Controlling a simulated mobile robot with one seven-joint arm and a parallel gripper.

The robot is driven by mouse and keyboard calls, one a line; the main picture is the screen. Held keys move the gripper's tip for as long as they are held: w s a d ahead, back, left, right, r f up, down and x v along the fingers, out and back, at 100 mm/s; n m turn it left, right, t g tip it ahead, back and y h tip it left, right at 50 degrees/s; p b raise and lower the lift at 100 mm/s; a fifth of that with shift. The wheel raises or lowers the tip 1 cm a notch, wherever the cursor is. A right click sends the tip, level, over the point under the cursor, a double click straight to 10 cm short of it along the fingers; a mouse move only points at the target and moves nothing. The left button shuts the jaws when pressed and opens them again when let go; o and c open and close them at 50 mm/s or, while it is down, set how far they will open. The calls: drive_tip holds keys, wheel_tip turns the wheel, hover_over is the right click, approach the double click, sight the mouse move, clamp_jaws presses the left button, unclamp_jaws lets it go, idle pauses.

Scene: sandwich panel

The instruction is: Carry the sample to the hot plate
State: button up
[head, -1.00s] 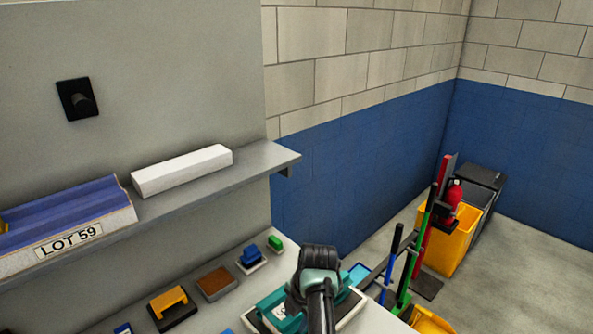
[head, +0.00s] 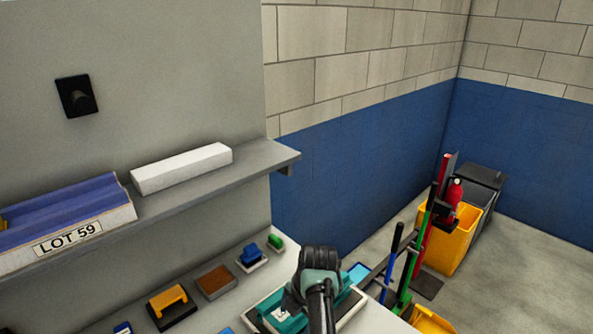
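My arm (head: 318,270) reaches in from the bottom edge over the right end of the bench. Its dark and teal end sits above a teal device with a pale border (head: 285,318). My gripper's fingers are hidden behind the arm, so I cannot see whether they hold anything. I cannot pick out the sample for certain. I cannot tell whether the teal device is the hot plate.
On the bench are a yellow-handled block (head: 169,300), a brown block (head: 215,282), a blue block (head: 250,254) and a green block (head: 275,242). Yellow bins (head: 446,241) stand right.

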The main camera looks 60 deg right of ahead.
drive_tip(key=b+v, duration=0.1)
drive_tip(key=v, duration=1.2)
